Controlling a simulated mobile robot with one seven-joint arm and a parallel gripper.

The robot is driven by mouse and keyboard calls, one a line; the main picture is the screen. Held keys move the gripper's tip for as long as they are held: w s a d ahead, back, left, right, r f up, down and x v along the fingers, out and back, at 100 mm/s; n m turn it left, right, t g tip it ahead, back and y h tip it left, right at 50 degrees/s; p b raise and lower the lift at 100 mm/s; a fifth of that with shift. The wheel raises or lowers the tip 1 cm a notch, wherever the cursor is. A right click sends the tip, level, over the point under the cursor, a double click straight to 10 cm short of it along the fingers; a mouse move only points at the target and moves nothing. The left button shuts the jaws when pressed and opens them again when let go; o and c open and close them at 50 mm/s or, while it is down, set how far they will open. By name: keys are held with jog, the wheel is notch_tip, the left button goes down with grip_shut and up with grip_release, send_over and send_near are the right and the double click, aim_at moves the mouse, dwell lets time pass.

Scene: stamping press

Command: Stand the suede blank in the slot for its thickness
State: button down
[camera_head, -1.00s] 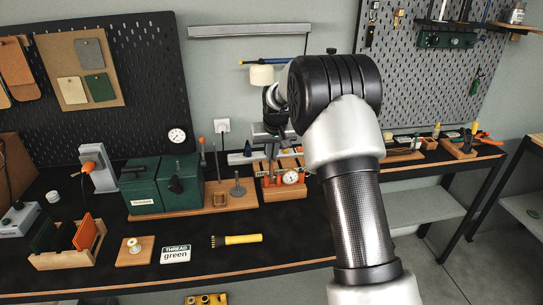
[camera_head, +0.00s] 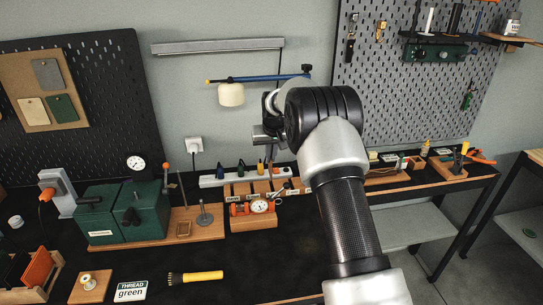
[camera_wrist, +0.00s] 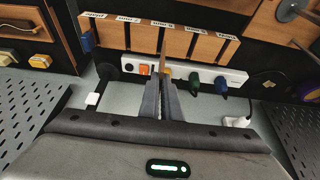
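The slotted wooden rack (camera_head: 254,219) stands on the bench behind the dial gauge, with small labels above its slots. In the wrist view the rack (camera_wrist: 200,48) appears upside down at the top, with several labelled slots. My gripper (camera_wrist: 164,76) points toward the rack. Its two fingers are close together on a thin tan piece seen edge-on, apparently the suede blank (camera_wrist: 162,44). The blank's far end overlaps the rack in this view; I cannot tell whether it touches or enters a slot. In the head view my gripper (camera_head: 268,140) is small and above the rack, and the blank is not clear.
A dial gauge (camera_head: 259,206) is at the rack's front. A green press (camera_head: 124,212) stands left. A "THREAD green" sign (camera_head: 131,291) and a yellow-handled brush (camera_head: 195,277) lie on the open bench in front.

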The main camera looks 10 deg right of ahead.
jog(key=shift+w+d, duration=0.3)
jog(key=shift+f+b, duration=1.5)
jog(key=shift+f, duration=0.7)
jog(key=shift+f+b, duration=0.2)
jog(key=shift+b, duration=0.15)
jog(key=shift+f+b, duration=1.35)
jog(key=shift+f, duration=0.75)
jog(key=c, duration=1.9)
grip_release()
